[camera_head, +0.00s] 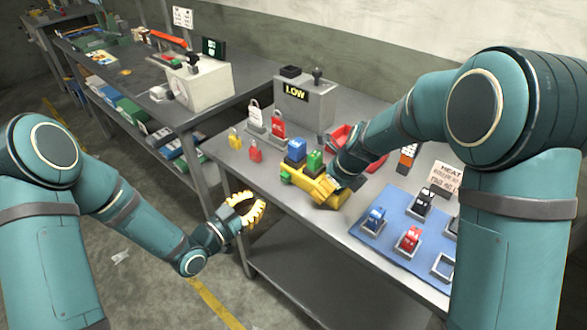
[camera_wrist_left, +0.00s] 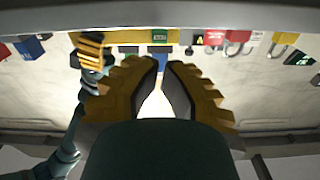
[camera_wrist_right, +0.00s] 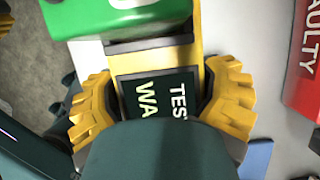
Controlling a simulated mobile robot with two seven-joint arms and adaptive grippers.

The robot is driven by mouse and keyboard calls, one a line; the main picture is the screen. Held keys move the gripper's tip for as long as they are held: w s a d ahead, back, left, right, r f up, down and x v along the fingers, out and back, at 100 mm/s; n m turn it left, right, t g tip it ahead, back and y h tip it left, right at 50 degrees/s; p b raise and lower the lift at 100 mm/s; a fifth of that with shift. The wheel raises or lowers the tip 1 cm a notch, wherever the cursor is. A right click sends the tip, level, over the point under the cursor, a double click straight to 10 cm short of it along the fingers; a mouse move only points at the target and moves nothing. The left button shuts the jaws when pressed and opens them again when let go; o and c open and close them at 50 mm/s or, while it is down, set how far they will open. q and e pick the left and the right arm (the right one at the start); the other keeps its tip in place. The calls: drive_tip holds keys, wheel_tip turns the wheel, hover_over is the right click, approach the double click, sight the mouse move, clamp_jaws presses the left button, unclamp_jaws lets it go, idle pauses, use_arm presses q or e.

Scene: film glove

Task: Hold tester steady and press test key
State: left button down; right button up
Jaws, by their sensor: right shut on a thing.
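The yellow tester (camera_head: 294,179) lies near the table's front edge, with a blue block (camera_head: 296,150) and a green block (camera_head: 314,161) on it. My right gripper (camera_head: 330,188) is shut on the tester's body. In the right wrist view the fingers (camera_wrist_right: 160,100) flank a dark label (camera_wrist_right: 158,98) reading "TES" and "WA", partly hidden by the gripper. My left gripper (camera_head: 250,207) is empty, beside the table's front edge and apart from the tester. Its fingertips (camera_wrist_left: 162,62) are close together with a narrow gap. I cannot make out a test key.
A blue mat (camera_head: 385,245) with small colored blocks lies at right. A red "FAULTY" bin (camera_wrist_right: 305,70) is close to the right gripper. The floor at front left is free.

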drive_tip(key=shift+s+f, duration=0.15)
drive_tip(key=shift+f, duration=0.05)
use_arm(q)
drive_tip(key=s+d+r+m+g, duration=0.25)
drive_tip(key=m+g, duration=0.45)
drive_tip(key=m, duration=1)
drive_tip(key=a+r+m+y, duration=0.4)
drive_tip(key=a+m+y, duration=0.1)
drive_tip(key=m, duration=1.2)
drive_tip(key=shift+w+a+r+y, duration=0.15)
drive_tip(key=shift+w+r+y, duration=0.2)
drive_tip(key=shift+y, duration=0.15)
